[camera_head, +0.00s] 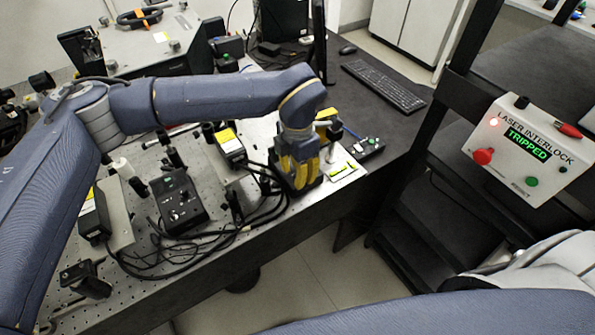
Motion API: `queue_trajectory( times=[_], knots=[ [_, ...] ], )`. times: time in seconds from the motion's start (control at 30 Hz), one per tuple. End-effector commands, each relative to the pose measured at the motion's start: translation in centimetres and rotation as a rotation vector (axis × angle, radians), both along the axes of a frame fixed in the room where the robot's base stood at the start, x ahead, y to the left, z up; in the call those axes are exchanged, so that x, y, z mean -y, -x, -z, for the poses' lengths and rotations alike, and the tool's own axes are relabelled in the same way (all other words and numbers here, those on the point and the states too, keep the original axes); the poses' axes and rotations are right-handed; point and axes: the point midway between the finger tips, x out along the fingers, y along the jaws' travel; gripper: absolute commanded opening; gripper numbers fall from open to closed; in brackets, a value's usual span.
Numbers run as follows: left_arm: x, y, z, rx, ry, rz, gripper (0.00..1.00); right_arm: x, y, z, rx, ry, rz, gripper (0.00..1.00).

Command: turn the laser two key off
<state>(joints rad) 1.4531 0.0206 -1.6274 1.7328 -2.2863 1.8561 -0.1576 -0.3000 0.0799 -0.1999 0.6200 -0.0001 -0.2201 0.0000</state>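My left gripper (298,172) points down over the right end of the perforated optical table (125,285), beside some black cables. Its yellow-sided fingers hide what is directly beneath, and I cannot tell whether they are apart or closed on something. A black control box (180,203) with small knobs or switches lies on the table left of the gripper. I cannot make out which part is the laser two key. My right gripper is outside the view.
A laser interlock box (532,148) at right reads TRIPPED, with a lit red lamp and red and green buttons. Cables (195,262) loop across the table. A keyboard (385,84) and mouse (347,49) lie on the dark desk behind. A black shelf rack (430,215) stands at right.

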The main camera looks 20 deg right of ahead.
Motion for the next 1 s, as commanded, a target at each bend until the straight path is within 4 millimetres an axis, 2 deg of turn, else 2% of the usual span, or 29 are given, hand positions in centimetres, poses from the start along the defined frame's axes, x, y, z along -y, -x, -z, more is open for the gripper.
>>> queue_trajectory(
  times=[0.27, 0.5, 0.53, 1.0],
  knots=[
    [0.01, 0.02, 0.04, 0.000, 0.000, 0.000, 0.29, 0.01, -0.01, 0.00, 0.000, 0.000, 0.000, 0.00],
    [0.00, 0.02, 0.03, -0.001, -0.001, 0.000, 0.01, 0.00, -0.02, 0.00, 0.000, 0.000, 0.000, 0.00],
    [0.00, 0.02, 0.03, -0.001, -0.001, 0.000, 0.00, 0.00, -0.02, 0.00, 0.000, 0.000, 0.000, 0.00],
    [0.00, 0.00, -0.01, 0.000, 0.000, -0.030, 0.00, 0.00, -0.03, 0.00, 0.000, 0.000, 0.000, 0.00]
  ],
)
